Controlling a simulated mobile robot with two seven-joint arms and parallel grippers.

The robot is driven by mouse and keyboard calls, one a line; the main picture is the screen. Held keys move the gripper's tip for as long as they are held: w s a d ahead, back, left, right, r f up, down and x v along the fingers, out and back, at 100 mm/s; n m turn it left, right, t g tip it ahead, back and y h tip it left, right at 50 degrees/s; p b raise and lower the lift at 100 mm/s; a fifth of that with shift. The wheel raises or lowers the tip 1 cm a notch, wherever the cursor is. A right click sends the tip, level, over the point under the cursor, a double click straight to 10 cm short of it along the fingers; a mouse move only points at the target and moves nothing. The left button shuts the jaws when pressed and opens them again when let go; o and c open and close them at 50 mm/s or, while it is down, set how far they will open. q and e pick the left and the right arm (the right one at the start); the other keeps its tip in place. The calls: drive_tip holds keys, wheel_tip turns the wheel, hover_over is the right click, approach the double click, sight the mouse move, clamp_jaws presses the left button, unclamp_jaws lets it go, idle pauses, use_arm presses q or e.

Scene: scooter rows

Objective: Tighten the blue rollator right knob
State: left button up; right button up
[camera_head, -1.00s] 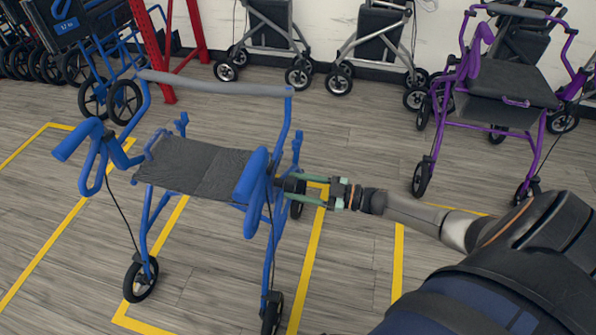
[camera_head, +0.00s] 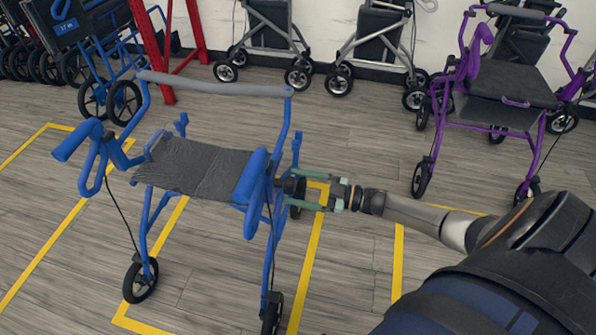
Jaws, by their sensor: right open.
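The blue rollator (camera_head: 265,215) stands upright on the left half of the camera_head view, with a dark fabric seat and a grey backrest bar. Its right knob (camera_head: 293,186) is a small black piece on the outer side of the frame, just below the right blue handle. My right gripper (camera_head: 302,189) comes in from the right, with its two green fingers apart, one above and one below the knob. I cannot tell whether the fingers touch the knob. My left gripper is not in view.
A purple rollator (camera_head: 505,95) stands at the upper right. Grey rollators (camera_head: 375,45) stand along the back wall. A red metal frame (camera_head: 165,60) and blue wheelchairs (camera_head: 85,40) are at the upper left. Yellow lines (camera_head: 313,245) mark the wooden floor; the floor between the rollators is clear.

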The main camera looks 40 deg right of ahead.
drive_tip(key=v, duration=1.2)
drive_tip(key=shift+s+d, duration=0.2)
